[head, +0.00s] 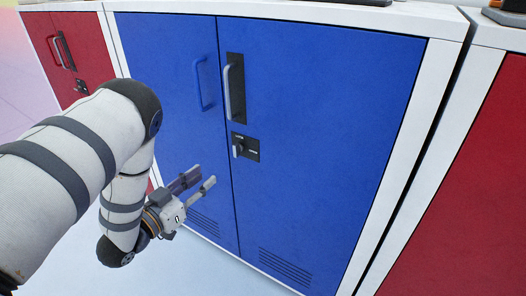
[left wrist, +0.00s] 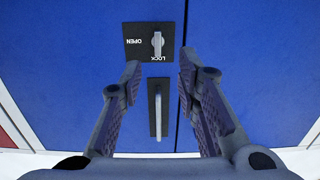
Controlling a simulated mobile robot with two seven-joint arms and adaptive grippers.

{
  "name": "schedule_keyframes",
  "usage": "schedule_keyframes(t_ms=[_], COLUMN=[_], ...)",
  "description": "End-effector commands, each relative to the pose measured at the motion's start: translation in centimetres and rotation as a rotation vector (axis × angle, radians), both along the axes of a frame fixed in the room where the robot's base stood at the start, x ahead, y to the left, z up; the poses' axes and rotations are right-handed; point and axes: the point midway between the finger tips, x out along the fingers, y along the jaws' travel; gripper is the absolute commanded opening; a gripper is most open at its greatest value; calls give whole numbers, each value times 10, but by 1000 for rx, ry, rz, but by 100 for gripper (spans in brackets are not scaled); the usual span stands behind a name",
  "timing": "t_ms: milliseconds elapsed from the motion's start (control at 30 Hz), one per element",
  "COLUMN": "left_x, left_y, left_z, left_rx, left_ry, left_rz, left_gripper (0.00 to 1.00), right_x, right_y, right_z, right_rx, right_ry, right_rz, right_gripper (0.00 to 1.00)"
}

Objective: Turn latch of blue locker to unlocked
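The blue locker (head: 310,110) has two closed doors. Its latch (head: 239,147) sits on a dark plate on the right door, below a grey handle (head: 228,92). In the left wrist view, the latch lever (left wrist: 157,43) stands upright in the picture, by the upside-down word LOCK; OPEN is printed to its left. My left gripper (head: 206,174) is open and empty, in front of the doors, below and left of the latch in the head view. Its open fingers (left wrist: 160,64) also show in the left wrist view, apart from the latch. My right gripper is not in view.
A red locker (head: 75,45) stands at the left and another (head: 475,170) at the right, close beside the blue one. A second handle (head: 201,84) is on the left blue door. Dark objects rest on the tops. Pale floor lies in front.

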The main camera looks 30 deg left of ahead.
Motion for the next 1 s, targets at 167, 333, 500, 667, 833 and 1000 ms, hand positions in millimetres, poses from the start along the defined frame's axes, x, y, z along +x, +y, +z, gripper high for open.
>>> schedule_keyframes(t_ms=[167,333,500,667,833,1000], left_x=[6,39,83,111,123,123], left_y=[2,-2,-5,-7,-8,-8], left_z=[7,7,6,6,6,7], left_rx=[1,2,1,0,-1,-1], left_ry=[-36,-40,-37,-35,-33,-33], left_rz=[-10,-13,-12,-10,-9,-9], left_gripper=[30,30,30,30,30,30], right_x=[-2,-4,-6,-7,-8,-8], right_y=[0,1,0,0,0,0], right_z=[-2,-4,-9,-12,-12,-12], right_rx=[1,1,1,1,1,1], right_ry=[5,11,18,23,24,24], right_rz=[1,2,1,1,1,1], right_gripper=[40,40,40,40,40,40])
